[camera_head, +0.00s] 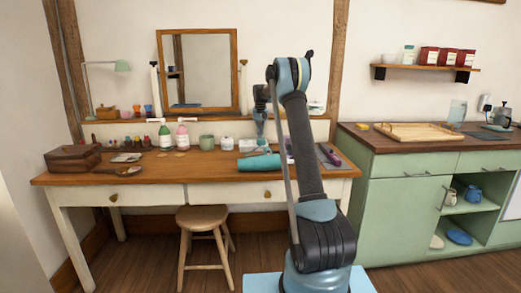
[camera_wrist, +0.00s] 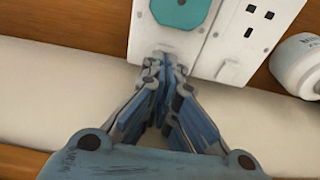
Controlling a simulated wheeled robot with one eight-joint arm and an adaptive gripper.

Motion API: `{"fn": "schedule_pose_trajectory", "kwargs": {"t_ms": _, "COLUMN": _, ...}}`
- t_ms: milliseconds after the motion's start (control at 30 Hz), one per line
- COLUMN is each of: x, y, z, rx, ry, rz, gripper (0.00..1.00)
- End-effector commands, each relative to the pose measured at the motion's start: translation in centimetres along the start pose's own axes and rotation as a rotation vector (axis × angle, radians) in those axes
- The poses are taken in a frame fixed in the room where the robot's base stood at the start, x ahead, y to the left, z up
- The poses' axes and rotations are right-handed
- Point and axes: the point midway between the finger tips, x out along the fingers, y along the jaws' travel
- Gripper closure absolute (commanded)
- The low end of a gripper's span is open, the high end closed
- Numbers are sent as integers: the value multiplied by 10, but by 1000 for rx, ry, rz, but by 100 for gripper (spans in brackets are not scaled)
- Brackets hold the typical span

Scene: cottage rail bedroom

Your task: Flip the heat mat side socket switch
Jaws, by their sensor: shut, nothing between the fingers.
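A white double socket (camera_wrist: 212,48) is on the wood in the wrist view. A teal round piece (camera_wrist: 180,8) covers its left half, and bare pin holes (camera_wrist: 249,32) show on its right half. I cannot tell which half is the heat mat side. My gripper (camera_wrist: 163,57) is shut and empty, its tips at the left half's lower edge; contact is unclear. In the head view, my gripper (camera_head: 261,138) is above the desk's back, and I cannot make out this socket.
A white round container (camera_wrist: 299,66) sits close right of the socket. The desk (camera_head: 155,177) holds bottles (camera_head: 165,136), a green cup (camera_head: 206,142) and a teal roll (camera_head: 258,163). A mirror (camera_head: 198,70) stands behind. A stool (camera_head: 203,217) is under the desk.

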Motion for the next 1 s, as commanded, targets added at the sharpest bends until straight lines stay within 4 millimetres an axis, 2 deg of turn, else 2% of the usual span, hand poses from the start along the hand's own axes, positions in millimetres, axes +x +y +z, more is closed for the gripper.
{"fn": "schedule_pose_trajectory", "kwargs": {"t_ms": 800, "x": 10, "y": 0, "z": 2, "rx": 0, "ry": 0, "rz": 0, "gripper": 100}}
{"fn": "schedule_pose_trajectory", "kwargs": {"t_ms": 1000, "x": 5, "y": 0, "z": 1, "rx": 0, "ry": 0, "rz": 0, "gripper": 100}}
